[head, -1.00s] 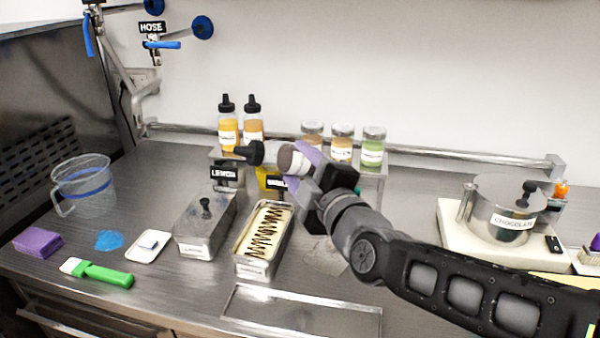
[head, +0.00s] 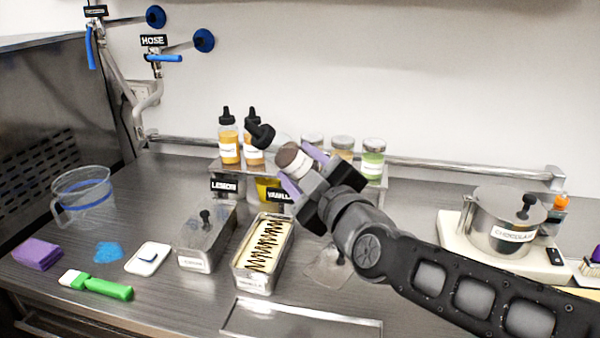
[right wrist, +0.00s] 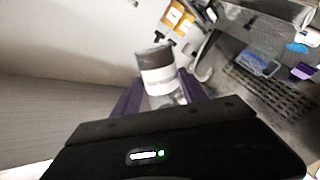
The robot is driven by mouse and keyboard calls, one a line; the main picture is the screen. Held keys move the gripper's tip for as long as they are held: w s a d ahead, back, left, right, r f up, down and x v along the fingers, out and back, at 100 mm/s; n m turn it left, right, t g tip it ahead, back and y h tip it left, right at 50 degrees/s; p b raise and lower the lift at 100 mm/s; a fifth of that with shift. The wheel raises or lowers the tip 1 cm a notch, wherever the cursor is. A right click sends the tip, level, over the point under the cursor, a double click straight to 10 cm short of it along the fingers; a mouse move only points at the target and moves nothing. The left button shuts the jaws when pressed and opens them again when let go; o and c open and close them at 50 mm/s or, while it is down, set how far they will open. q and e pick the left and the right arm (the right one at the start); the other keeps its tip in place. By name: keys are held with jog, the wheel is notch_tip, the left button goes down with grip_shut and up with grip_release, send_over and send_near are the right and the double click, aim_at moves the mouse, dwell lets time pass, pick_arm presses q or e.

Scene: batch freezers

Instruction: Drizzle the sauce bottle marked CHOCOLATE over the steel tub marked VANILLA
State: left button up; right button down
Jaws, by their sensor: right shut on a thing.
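My right gripper (head: 304,170) is shut on a sauce bottle (head: 293,157) with a white label and a black nozzle cap. The bottle is raised above the counter and tilted, its nozzle toward the upper left. Its label cannot be read. It also shows between the purple fingers in the right wrist view (right wrist: 158,75). Below is an open steel tub (head: 256,280) of cream-coloured ice cream with a dark zigzag of sauce on top. The writing on the tub is too small to read. A sign reading VANILLA (head: 279,196) stands behind it. My left gripper is out of view.
A lidded steel tub (head: 194,262) stands left of the open one. Behind, a rack holds two sauce bottles (head: 229,140) and several jars (head: 374,160). A pot marked CHOCOLATE (head: 508,238) is at right. A clear lid (head: 302,318) lies in front.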

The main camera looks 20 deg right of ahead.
jog(key=shift+r+m, duration=0.25)
jog(key=shift+m, duration=0.15)
jog(key=m, duration=0.2)
jog(key=r+m+b, duration=0.1)
jog(key=m, duration=0.3)
jog(key=r+m, duration=0.1)
jog(key=m, duration=0.1)
jog(key=s+a+p, duration=0.1)
jog(key=s+a, duration=0.4)
jog(key=s, duration=0.9)
jog(key=shift+a, duration=0.15)
